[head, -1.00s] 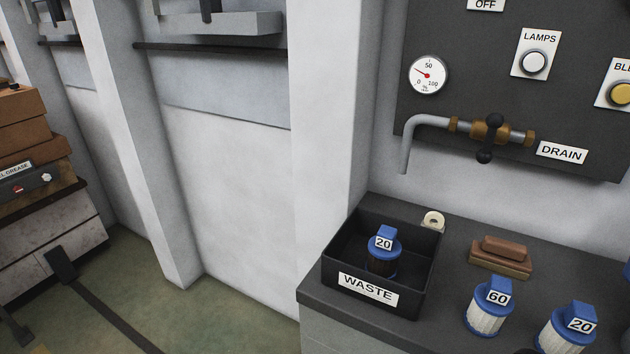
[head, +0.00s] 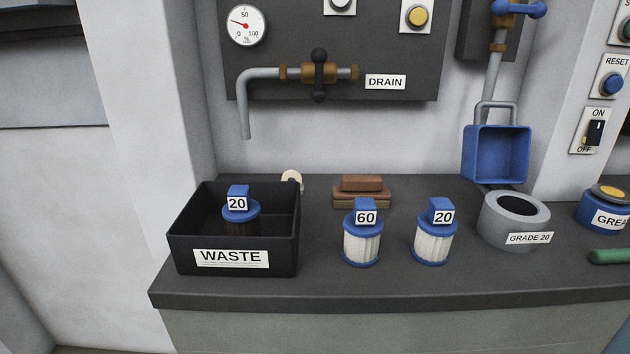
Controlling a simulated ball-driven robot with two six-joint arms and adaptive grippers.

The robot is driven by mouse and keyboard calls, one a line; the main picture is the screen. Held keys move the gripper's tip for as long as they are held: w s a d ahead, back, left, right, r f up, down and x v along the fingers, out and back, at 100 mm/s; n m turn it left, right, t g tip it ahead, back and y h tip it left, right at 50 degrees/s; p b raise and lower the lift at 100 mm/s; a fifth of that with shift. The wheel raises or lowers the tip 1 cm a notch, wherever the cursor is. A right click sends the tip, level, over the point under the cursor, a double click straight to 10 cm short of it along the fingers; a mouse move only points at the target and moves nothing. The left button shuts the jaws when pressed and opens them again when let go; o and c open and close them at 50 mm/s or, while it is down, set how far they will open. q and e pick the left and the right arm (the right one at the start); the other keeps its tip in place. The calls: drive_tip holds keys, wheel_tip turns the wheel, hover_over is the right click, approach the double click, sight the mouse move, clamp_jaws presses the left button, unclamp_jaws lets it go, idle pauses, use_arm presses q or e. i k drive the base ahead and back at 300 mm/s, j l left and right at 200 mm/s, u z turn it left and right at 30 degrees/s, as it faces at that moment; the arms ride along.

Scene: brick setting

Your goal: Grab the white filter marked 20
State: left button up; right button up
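The white filter marked 20 (head: 432,245) stands upright on the dark bench, with a blue cap and a blue base. To its left stands a similar white filter marked 60 (head: 361,248). Another filter marked 20 (head: 240,212), with a dark body and a blue cap, stands inside the black WASTE box (head: 284,243); the box's front wall hides its lower part. Neither of my grippers is in the head view.
A grey ring-shaped holder labelled GRADE 20 (head: 499,231) sits right of the white filters. Behind are brown blocks (head: 361,191), a tape roll (head: 292,179) and a blue bucket (head: 497,154). A green object (head: 609,256) lies far right. The bench front (head: 400,287) is clear.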

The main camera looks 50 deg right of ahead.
sight(437, 226)
drive_tip(key=j+z, duration=0.1)
drive_tip(key=z, duration=2.55)
drive_tip(key=l, duration=0.1)
